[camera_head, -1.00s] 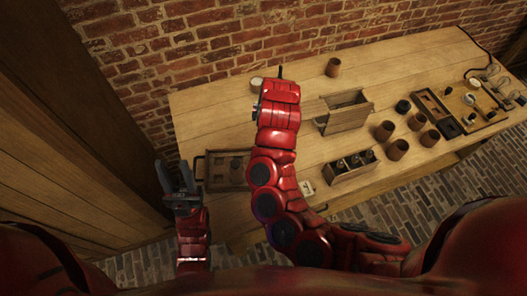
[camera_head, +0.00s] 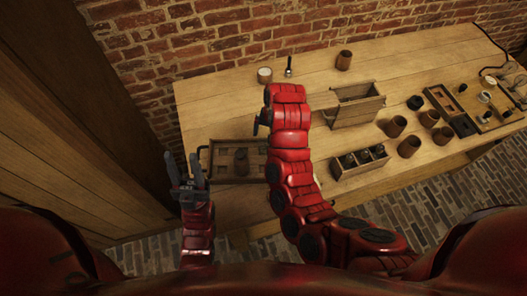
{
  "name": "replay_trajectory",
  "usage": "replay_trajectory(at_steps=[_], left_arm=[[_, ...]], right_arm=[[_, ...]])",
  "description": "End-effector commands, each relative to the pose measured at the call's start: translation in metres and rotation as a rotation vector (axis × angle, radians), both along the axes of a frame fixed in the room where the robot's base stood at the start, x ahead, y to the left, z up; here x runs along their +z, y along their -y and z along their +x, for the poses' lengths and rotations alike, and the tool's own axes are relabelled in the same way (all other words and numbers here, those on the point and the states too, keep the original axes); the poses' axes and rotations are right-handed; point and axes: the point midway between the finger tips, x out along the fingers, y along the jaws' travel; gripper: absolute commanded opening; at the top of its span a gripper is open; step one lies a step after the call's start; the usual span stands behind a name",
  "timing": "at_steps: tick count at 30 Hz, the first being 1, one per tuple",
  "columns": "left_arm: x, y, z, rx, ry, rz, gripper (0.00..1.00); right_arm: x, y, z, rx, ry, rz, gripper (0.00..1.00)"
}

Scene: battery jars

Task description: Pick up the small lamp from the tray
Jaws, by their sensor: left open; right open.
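A wooden tray (camera_head: 213,173) with a handle at its left end lies at the table's left front. A small dark object (camera_head: 241,160) stands in it; it is too small and dim to tell whether it is the lamp. My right arm hides the tray's right end. My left gripper (camera_head: 183,170) is open and empty, its fingers pointing up, just left of the tray. My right gripper (camera_head: 262,121) is mostly hidden behind its own arm; a dark part shows above and right of the tray. I see nothing held in it.
A pale jar (camera_head: 264,75), a dark upright rod (camera_head: 288,67) and a brown cup (camera_head: 343,60) stand at the back. An open wooden box (camera_head: 357,108), a jar rack (camera_head: 360,165) and several cups lie right of my arm. A board with instruments (camera_head: 490,105) is far right. The back left table is clear.

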Motion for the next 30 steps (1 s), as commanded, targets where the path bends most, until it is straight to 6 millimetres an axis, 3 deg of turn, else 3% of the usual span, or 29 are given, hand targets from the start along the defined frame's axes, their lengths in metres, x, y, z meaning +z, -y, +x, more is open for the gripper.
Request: replay_trajectory(at_steps=[10, 15, 21, 27, 30], left_arm=[[-0.024, 0.000, 0.000, 0.000, 0.000, 0.000, 0.44], [0.001, 0.000, 0.000, 0.000, 0.001, 0.000, 0.44], [0.008, 0.000, 0.000, 0.000, 0.000, 0.000, 0.44], [0.006, 0.000, 0.000, 0.000, 0.000, 0.000, 0.44], [0.006, 0.000, 0.000, 0.000, 0.000, 0.000, 0.44]], right_arm=[[-0.028, -0.006, 0.007, 0.002, 0.001, -0.001, 0.91], [-0.033, -0.011, 0.011, 0.001, -0.005, 0.000, 0.91], [-0.055, -0.013, 0.014, -0.001, -0.004, 0.000, 0.91], [-0.057, -0.013, 0.015, -0.001, 0.001, 0.001, 0.91], [-0.057, -0.013, 0.015, -0.001, 0.000, 0.001, 0.77]])
